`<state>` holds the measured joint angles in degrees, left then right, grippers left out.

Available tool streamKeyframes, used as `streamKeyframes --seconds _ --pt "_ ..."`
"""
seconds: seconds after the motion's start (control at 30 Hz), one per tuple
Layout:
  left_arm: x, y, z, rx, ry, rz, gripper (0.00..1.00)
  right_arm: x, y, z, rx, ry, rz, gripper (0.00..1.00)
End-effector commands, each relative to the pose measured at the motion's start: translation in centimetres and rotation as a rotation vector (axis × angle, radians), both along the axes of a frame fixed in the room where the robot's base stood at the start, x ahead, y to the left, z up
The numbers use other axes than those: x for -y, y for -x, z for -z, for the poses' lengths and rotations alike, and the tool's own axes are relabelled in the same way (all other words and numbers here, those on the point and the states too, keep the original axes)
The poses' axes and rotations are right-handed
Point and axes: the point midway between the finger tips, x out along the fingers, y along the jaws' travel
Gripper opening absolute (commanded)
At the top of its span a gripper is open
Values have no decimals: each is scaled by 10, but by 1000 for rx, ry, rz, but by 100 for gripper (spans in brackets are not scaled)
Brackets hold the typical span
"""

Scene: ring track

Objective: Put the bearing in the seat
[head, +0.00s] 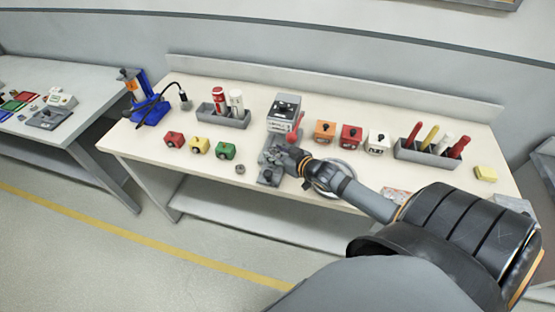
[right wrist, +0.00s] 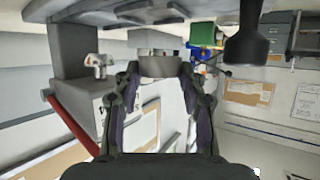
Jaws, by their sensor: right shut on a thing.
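My right gripper (head: 280,157) reaches in from the right to the front of the grey press (head: 285,114) with the red lever. In the right wrist view its fingers (right wrist: 160,75) are shut on a small grey round part (right wrist: 158,66), which looks like the bearing. In the head view the fingers and the press's grey base (head: 269,178) overlap, so the held part and the seat cannot be made out clearly. A small grey ring-shaped piece (head: 240,169) with a dark centre lies on the bench left of the base. My left gripper is not in view.
Red, yellow and green blocks (head: 225,151) stand left of the press; orange, red and white ones (head: 351,137) stand right. A silver round dish (head: 322,187) lies under my forearm. Grey trays (head: 222,119) hold bottles and markers. A blue stand (head: 150,108) is at the left end.

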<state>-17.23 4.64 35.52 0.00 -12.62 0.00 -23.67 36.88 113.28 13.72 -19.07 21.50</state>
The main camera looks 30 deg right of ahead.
Motion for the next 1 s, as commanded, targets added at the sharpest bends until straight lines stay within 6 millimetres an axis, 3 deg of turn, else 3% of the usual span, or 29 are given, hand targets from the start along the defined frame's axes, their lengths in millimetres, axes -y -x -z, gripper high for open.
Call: streamKeyframes --seconds 0.13,0.33,0.73,0.77,0.9,1.0 --pt "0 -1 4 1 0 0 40 4 -2 6 1 2 0 6" --pt "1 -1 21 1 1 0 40 7 -4 38 1 -2 2 6" --pt "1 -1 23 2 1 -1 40 7 -4 43 1 1 1 6" --pt "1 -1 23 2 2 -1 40 7 -4 44 0 1 1 43" --pt "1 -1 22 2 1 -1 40 7 -4 43 0 1 1 62" --pt "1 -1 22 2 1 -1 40 7 -4 43 0 1 1 64"
